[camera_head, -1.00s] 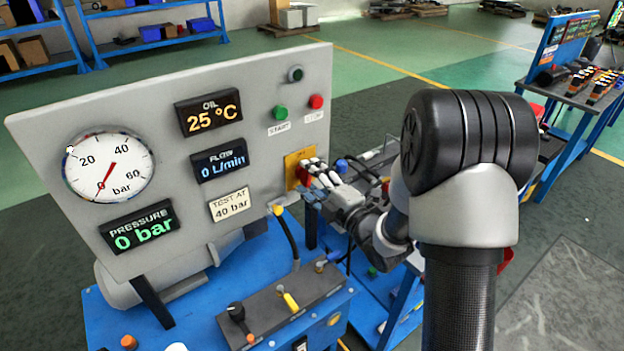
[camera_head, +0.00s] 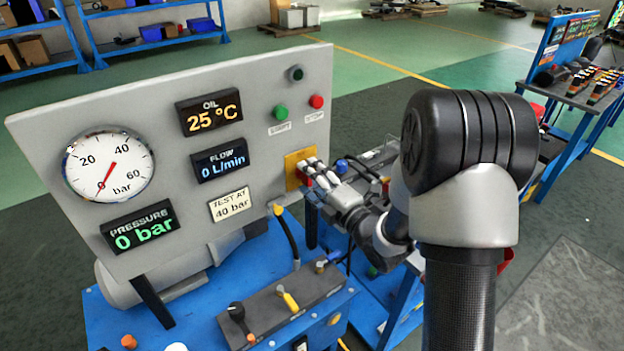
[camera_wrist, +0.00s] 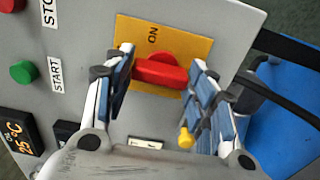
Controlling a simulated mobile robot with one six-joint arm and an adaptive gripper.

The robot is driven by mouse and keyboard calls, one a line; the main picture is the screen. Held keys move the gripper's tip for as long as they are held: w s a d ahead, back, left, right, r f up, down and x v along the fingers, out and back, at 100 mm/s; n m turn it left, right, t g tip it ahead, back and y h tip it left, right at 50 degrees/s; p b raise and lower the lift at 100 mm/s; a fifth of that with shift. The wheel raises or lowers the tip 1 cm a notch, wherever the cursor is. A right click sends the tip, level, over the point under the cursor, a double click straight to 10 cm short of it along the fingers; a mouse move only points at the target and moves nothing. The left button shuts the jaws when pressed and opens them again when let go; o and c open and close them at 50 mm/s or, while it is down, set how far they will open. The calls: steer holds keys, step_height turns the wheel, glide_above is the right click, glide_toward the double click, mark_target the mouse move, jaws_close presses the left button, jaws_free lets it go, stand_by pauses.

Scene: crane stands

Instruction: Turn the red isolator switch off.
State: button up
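The red isolator switch (camera_wrist: 163,71) sits on a yellow plate (camera_wrist: 189,45) on the grey panel. In the wrist view its handle bar lies roughly crosswise between my two fingers, and the word ON shows on the plate. My gripper (camera_wrist: 164,82) is open around the handle. The left finger is very close to one end of the bar; the right finger is near the other end. I cannot tell whether either touches. In the head view my gripper (camera_head: 309,172) is at the yellow plate (camera_head: 292,163) and mostly hides the switch.
The grey panel (camera_head: 160,100) also carries a green START button (camera_head: 280,112), a red STOP button (camera_head: 316,101), a gauge (camera_head: 108,166) reading about 0 bar and lit displays. A black hose with a yellow end (camera_head: 278,210) hangs below the plate. A yellow knob (camera_wrist: 186,138) is near my right finger.

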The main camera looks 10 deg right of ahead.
steer(key=o, duration=0.4)
steer(key=v, duration=1.2)
stand_by(0.3)
